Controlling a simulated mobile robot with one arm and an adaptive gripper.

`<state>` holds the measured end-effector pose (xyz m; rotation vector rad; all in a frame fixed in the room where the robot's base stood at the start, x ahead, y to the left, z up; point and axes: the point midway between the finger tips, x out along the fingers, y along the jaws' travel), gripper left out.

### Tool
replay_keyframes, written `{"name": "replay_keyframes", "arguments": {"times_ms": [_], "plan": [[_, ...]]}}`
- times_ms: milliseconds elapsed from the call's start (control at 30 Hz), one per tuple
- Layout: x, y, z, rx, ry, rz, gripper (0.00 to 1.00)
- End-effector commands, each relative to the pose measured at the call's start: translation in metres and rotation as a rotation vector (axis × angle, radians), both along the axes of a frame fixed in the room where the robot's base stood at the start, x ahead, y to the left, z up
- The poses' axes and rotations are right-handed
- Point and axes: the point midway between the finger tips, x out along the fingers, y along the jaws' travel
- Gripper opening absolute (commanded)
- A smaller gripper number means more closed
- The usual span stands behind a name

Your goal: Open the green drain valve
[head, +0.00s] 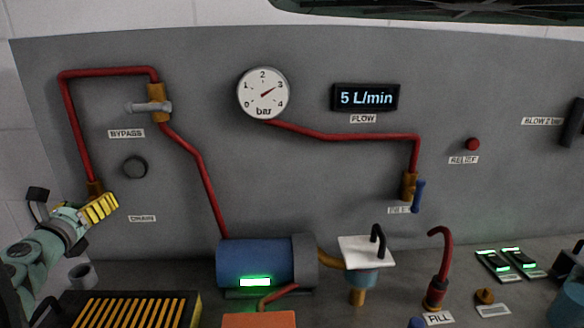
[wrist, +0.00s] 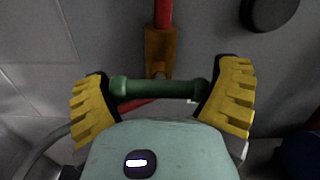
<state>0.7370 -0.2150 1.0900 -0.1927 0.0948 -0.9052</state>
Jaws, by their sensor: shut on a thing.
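The green drain valve handle (wrist: 158,89) is a bar lying across the line of the pipe in the wrist view. It sits in front of a brass valve body (wrist: 161,50) under a red pipe. My gripper (wrist: 160,92) is shut on the handle, with a yellow ribbed finger at each end of it. In the head view my gripper (head: 100,207) is at the far left, just below the brass valve body (head: 95,187). The handle is hidden there behind the fingers. The DRAIN label (head: 142,218) is to the right of my gripper.
A dark round knob (head: 135,167) and the grey bypass handle (head: 150,107) are on the panel, above and right of my gripper. A black tray with yellow slats (head: 135,310) and a blue cylinder (head: 255,262) stand below. The gauge (head: 263,93) reads near 3 bar; the flow display (head: 366,97) shows 5 L/min.

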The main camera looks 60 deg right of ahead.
Motion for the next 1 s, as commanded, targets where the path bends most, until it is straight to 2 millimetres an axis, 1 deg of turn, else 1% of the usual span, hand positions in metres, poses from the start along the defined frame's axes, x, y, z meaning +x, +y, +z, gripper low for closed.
{"name": "replay_keyframes", "arguments": {"times_ms": [167,367,1000], "plan": [[-0.0006,-0.0015,0.0009,-0.035,0.045,-0.003,0.52],[-0.0005,-0.0014,0.0013,-0.116,0.151,-0.002,0.52],[-0.0004,-0.0016,0.0028,-0.487,0.628,0.0,0.52]]}}
